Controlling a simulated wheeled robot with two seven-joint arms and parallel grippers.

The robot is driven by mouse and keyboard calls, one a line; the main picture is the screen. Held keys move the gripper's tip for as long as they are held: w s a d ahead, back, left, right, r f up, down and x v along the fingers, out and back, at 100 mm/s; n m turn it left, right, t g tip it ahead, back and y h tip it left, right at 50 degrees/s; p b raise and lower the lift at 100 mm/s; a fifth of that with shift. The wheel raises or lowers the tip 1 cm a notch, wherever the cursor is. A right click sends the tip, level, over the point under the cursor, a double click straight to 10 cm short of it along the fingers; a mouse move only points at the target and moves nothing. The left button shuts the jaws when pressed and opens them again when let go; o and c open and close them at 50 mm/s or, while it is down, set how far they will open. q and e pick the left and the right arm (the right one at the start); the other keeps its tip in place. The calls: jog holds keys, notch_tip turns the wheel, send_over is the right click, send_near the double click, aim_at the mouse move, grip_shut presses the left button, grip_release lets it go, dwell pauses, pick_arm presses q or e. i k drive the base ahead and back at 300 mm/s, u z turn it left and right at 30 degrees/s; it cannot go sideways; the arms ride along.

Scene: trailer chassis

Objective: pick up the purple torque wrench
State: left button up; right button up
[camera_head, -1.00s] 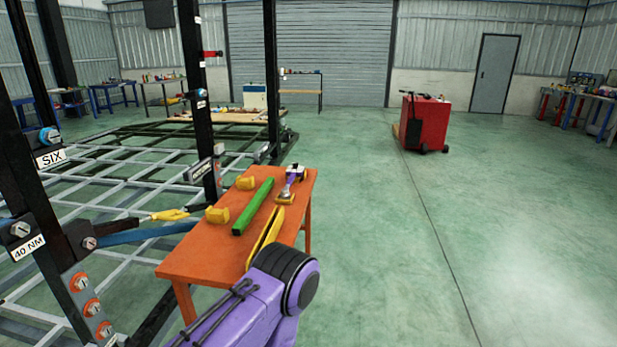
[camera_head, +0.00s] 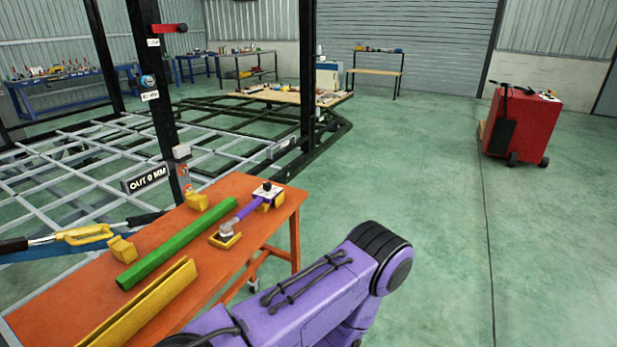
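The purple torque wrench (camera_head: 247,210) lies on the orange table (camera_head: 225,278), near its far right corner. It rests across two yellow holders, one at each end. Its far end has a white and black head, and its near end is grey metal. A purple link of my own arm reaches in from the bottom, to the right of the table and nearer to me than the wrench. Neither of my grippers shows in the view.
A long green bar (camera_head: 178,243) lies left of the wrench, with yellow holders (camera_head: 122,249) beyond it. A yellow angled bar (camera_head: 140,305) lies nearer. A black post (camera_head: 155,100) and grey chassis frame (camera_head: 75,165) stand behind. Floor right of the table is open up to a red cart (camera_head: 522,125).

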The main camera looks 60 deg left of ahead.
aim_at(226, 233)
jog(key=i, duration=1.2)
jog(key=u, duration=2.6)
